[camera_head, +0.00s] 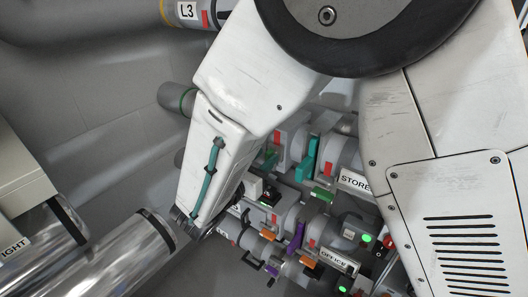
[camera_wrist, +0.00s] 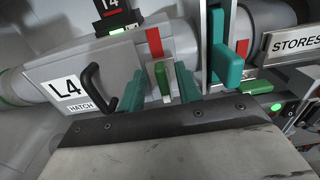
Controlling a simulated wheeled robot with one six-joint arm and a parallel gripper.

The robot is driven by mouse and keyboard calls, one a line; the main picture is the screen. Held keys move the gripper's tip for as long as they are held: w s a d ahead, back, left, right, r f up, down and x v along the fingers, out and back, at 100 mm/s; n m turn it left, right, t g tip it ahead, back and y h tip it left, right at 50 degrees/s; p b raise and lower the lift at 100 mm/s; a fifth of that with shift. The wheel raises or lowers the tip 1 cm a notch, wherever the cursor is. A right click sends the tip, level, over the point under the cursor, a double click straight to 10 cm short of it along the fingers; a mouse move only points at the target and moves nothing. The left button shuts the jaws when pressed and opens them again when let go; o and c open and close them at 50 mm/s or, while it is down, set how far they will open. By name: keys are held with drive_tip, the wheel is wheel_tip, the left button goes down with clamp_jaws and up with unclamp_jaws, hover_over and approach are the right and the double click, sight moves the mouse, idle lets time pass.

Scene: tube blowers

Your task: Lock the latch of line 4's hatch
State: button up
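The line 4 hatch (camera_wrist: 118,62) is a grey cover with an "L4 HATCH" label (camera_wrist: 67,90) and a black handle (camera_wrist: 90,82), in the wrist view. The green latch (camera_wrist: 160,76) is at the right end of the hatch, below a red stripe (camera_wrist: 154,42). My gripper (camera_wrist: 159,90) is open, one teal finger on each side of the latch. The latch appears to lie between the fingers; I cannot tell whether they touch it. In the head view my arm hides most of the hatch.
A teal lever (camera_wrist: 218,45) stands close right of my gripper, beside the "STORES" sign (camera_wrist: 293,41). A black box (camera_wrist: 115,14) sits above the hatch. In the head view, other lines with purple and orange parts (camera_head: 297,238) crowd below. Shiny pipes (camera_head: 120,262) lie at lower left.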

drive_tip(key=shift+w+d, duration=0.35)
drive_tip(key=shift+w, duration=0.15)
drive_tip(key=shift+c, duration=0.3)
clamp_jaws()
